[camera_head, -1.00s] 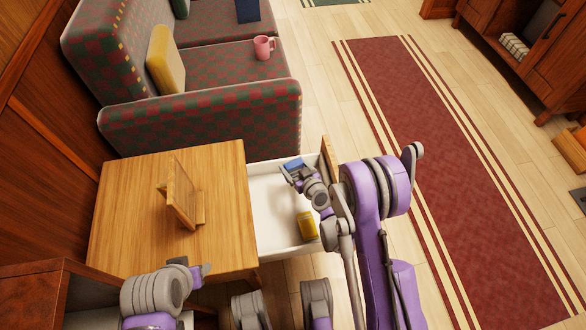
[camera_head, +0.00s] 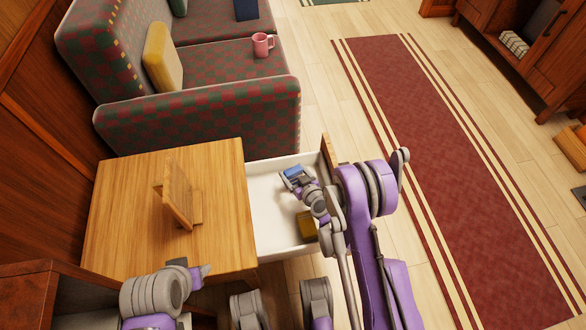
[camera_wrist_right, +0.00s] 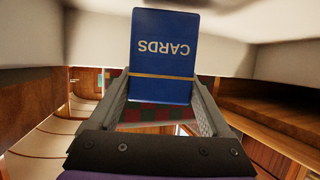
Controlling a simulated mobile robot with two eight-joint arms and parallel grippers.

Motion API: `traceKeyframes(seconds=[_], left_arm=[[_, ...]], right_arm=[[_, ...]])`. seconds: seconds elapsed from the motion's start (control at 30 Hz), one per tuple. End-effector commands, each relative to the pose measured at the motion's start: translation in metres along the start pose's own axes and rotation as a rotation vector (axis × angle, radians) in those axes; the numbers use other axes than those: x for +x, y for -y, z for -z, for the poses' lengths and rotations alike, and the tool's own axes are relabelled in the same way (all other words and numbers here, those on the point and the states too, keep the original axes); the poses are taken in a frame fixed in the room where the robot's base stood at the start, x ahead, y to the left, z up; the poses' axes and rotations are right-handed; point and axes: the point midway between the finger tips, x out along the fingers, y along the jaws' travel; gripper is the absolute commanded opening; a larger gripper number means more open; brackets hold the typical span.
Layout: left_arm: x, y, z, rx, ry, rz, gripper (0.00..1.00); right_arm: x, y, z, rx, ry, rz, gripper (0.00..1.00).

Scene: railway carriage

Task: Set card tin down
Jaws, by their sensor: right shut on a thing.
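The blue card tin (camera_wrist_right: 164,55), lettered "CARDS" with a tan band, shows between the fingers of my right gripper in the right wrist view. In the head view the card tin (camera_head: 294,172) is a small blue patch at the tip of my right gripper (camera_head: 291,177), over the open white drawer (camera_head: 265,210). My right gripper (camera_wrist_right: 163,92) is shut on the tin. Whether the tin touches the drawer floor I cannot tell. My left gripper (camera_head: 197,273) is at the lower left by the table's front edge; its fingers are not clear.
The wooden table (camera_head: 130,205) carries a wooden stand (camera_head: 181,195). A checked sofa (camera_head: 200,120) with a pink mug (camera_head: 263,45) stands behind. The drawer's left part is clear.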

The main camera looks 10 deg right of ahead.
Motion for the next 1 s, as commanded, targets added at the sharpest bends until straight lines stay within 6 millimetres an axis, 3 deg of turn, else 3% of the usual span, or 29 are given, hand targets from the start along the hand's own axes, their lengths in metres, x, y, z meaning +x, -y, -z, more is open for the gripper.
traceKeyframes(seconds=[0.2,1.0], left_arm=[[0.0,0.0,0.0,0.0,0.0,0.0,0.5],[0.0,0.0,0.0,0.0,0.0,0.0,0.5]], right_arm=[[0.004,0.0,-0.009,0.0,0.0,0.0,0.17],[0.006,0.0,-0.014,0.0,0.0,0.0,0.17]])
